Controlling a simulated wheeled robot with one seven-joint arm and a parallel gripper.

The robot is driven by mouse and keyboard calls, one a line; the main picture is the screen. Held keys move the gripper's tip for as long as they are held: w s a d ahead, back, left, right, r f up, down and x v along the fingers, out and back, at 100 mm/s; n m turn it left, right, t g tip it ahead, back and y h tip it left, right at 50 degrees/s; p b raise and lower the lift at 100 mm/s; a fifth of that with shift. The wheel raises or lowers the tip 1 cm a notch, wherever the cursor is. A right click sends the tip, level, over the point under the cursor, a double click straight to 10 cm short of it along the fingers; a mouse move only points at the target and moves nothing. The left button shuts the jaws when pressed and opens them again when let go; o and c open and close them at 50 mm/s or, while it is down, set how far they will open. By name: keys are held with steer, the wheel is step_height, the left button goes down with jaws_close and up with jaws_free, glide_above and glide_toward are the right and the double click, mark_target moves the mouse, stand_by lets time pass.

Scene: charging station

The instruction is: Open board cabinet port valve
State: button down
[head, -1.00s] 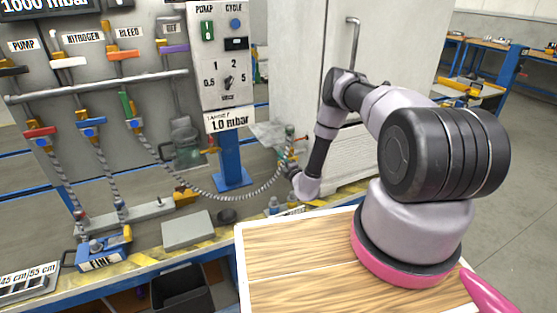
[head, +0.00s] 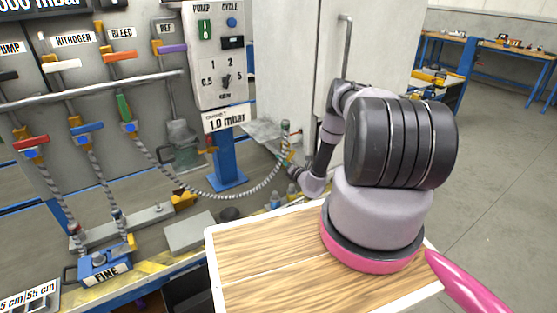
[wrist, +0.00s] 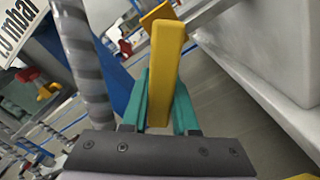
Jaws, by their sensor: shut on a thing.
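A yellow lever (wrist: 168,50) stands between the teal fingers of my gripper (wrist: 160,98) in the wrist view, and the fingers are shut on it. An orange-yellow piece (wrist: 157,15) shows at the lever's far end. The valve body is not clear there. In the head view my gripper (head: 284,166) is small and partly hidden by my wrist, beside the upright end of the striped hose (head: 286,138) in front of the white cabinet (head: 290,60). The lever cannot be made out clearly in the head view.
The hose passes close to the left of my gripper in the wrist view (wrist: 82,60). A blue post (head: 227,163) carries the pump control panel (head: 218,50). Open floor lies right.

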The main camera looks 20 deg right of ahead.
steer(key=shift+w+d+f+n, duration=0.2)
steer(key=shift+d+n, duration=0.35)
steer(key=shift+n, duration=0.75)
steer(key=shift+w+d+f+n, duration=0.15)
steer(key=shift+d+n, duration=0.45)
steer(key=shift+n, duration=0.7)
steer(key=shift+w+d+f+n, duration=0.1)
steer(key=shift+d+f+n, duration=0.3)
steer(key=shift+n, duration=0.9)
steer(key=shift+d+r, duration=0.15)
steer(key=shift+d, duration=0.05)
steer(key=c, duration=0.7)
jaws_free()
glide_toward(289, 159)
steer(key=w+f, duration=0.1)
steer(key=w+d+f, duration=0.1)
steer(key=w+f, duration=0.1)
steer(key=shift+w+d+f, duration=0.1)
steer(key=shift+w+d, duration=0.05)
steer(key=shift+d, duration=0.15)
